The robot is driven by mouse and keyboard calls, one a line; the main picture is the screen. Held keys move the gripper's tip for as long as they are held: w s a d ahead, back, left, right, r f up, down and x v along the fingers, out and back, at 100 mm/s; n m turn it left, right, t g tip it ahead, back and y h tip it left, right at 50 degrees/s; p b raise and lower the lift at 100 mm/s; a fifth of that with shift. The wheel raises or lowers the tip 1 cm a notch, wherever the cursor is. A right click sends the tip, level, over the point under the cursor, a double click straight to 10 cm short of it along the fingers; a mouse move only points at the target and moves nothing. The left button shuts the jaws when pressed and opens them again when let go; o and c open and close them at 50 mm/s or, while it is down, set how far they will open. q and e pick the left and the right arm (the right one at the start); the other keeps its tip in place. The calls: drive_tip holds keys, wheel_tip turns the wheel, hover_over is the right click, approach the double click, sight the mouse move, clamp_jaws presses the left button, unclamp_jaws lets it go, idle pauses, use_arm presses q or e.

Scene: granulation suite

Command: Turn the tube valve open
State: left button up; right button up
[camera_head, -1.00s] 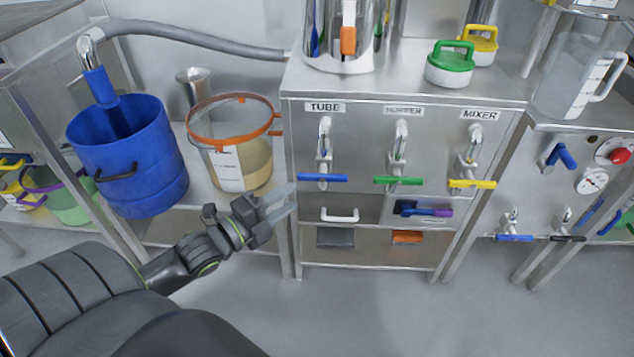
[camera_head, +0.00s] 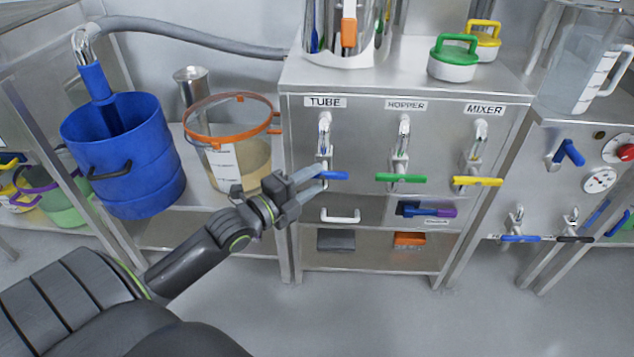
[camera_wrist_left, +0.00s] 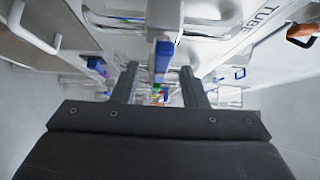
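The tube valve has a blue handle (camera_head: 332,175) lying level under the TUBE label (camera_head: 325,102) on the steel cabinet front. My left gripper (camera_head: 312,179) is at the left end of this handle, fingers pointing right. In the left wrist view the blue handle (camera_wrist_left: 163,62) lies between the two spread fingers (camera_wrist_left: 158,85), with gaps on both sides. The left gripper is open, and its fingers partly cover the handle's left end in the head view. My right gripper is not in view.
A green handle (camera_head: 400,178) and a yellow handle (camera_head: 477,181) sit to the right under HOPPER and MIXER. An orange-rimmed bucket (camera_head: 230,142) and a blue bucket (camera_head: 123,155) stand at left.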

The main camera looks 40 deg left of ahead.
use_arm(q)
drive_tip(key=shift+x, duration=0.95)
drive_tip(key=shift+s, duration=0.1)
clamp_jaws()
drive_tip(key=shift+b, duration=0.3)
